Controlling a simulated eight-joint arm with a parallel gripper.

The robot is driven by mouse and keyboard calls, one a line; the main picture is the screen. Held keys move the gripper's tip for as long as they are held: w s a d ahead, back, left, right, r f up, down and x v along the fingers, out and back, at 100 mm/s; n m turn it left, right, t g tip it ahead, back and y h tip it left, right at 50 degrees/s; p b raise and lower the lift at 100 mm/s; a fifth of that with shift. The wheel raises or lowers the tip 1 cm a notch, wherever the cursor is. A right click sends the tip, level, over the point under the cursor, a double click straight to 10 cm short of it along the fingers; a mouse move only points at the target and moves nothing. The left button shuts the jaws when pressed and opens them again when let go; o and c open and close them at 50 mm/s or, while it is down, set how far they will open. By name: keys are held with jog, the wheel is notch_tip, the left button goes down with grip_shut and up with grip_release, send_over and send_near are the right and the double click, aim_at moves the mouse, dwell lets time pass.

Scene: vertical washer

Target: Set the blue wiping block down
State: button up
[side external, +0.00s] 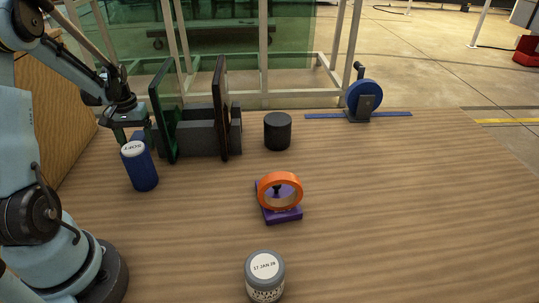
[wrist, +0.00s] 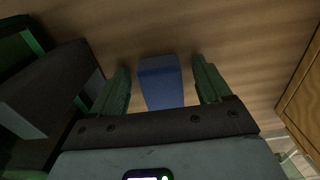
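The blue wiping block (wrist: 160,88) lies between the two fingers of my gripper (wrist: 160,68) in the wrist view. A gap shows on each side of it, so the fingers are open and do not touch it. In the side view my gripper (side external: 129,128) points down at the left, next to the dark rack. There the block is mostly hidden behind the blue labelled can and my fingers. Whether the block's underside rests flat on the table cannot be made out.
A blue can (side external: 141,170) with a white lid stands just in front of my gripper. A dark rack (side external: 200,135) holding upright panels is close on the right. A black cylinder (side external: 278,132), an orange ring (side external: 262,190) on a purple stand and a grey jar (side external: 264,284) stand farther off.

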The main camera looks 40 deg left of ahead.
jog(key=shift+r, duration=0.1)
notch_tip(320, 180, up, 12)
dwell(0.7)
